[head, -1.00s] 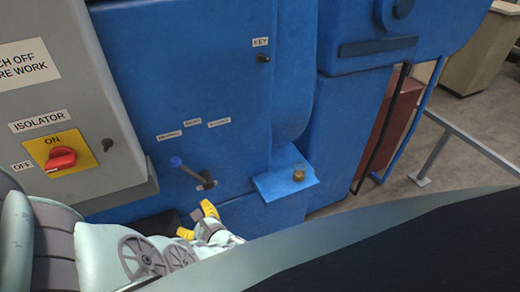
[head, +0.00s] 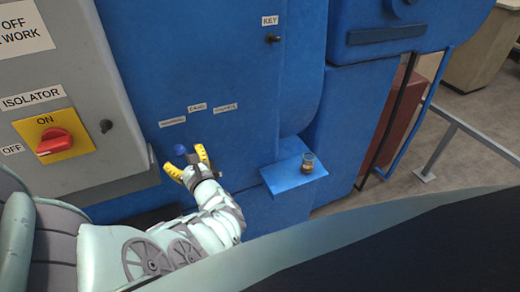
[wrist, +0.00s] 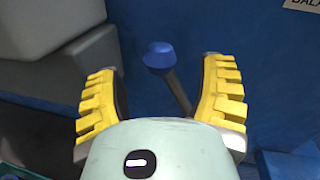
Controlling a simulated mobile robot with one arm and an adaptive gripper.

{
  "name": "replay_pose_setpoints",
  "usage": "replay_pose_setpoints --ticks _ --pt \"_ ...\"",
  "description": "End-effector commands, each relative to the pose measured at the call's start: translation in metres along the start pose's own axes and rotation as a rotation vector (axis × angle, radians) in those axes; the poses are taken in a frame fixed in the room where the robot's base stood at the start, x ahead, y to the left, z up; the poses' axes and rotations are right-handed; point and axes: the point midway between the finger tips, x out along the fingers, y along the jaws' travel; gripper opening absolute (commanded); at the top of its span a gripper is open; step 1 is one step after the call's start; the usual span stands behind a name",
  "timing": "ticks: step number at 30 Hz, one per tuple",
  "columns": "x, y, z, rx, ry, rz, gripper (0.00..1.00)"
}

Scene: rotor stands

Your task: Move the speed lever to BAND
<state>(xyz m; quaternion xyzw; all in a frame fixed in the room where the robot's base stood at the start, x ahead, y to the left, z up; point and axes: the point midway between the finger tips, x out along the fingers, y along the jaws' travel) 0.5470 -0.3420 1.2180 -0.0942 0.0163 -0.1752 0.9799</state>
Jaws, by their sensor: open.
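The speed lever's blue ball knob (head: 180,150) shows on the front of the blue machine in the head view. My gripper (head: 187,161) is open at the knob and hides most of the shaft and the pivot. In the wrist view the knob (wrist: 159,54) stands in the gap between my two yellow fingers (wrist: 161,70), apart from both. The grey shaft (wrist: 180,93) slants down to the right from it. Three small labels sit above the lever: left (head: 172,121), middle (head: 197,107) and right (head: 225,108). Their print is too small to read surely.
A grey isolator box (head: 75,105) with a red switch (head: 54,146) stands left of the lever. A blue shelf (head: 283,180) holding a small glass jar (head: 308,163) juts out on the right. A key switch (head: 271,38) is higher up.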

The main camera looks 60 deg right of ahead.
Motion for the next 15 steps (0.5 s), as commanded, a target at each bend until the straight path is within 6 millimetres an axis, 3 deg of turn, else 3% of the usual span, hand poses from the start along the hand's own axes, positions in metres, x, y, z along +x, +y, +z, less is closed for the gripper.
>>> replay_pose_setpoints --ticks 6,15 --pt "0.031 0.001 -0.003 -0.005 -0.001 0.003 0.69" --pt "0.041 0.000 0.000 -0.001 0.001 0.000 0.69"
